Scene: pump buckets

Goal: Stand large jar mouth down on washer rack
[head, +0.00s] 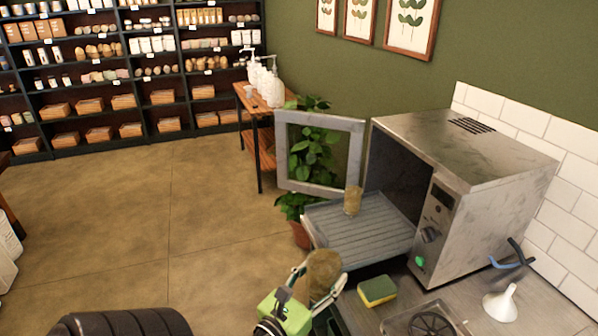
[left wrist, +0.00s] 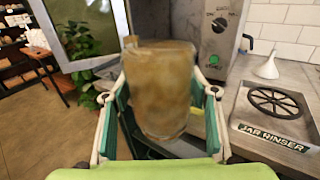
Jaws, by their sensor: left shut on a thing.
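My left gripper (head: 322,282) is shut on the large jar (head: 323,265), a cloudy, brownish jar, at the bottom middle of the head view. In the left wrist view the jar (left wrist: 160,92) sits between the two green-padded fingers, roughly upright. I cannot tell which end is its mouth. The ribbed grey washer rack (head: 365,240) is pulled out in front of the open steel washer (head: 455,185), beyond the gripper. A smaller brownish jar (head: 352,200) stands on the rack. My right gripper is not in view.
The washer's framed door (head: 320,153) stands open at the rack's left. A yellow-green sponge (head: 377,290), a jar rinser (left wrist: 275,115) and a white funnel (head: 501,303) are on the counter to the right. A plant (head: 312,160) stands behind the door.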

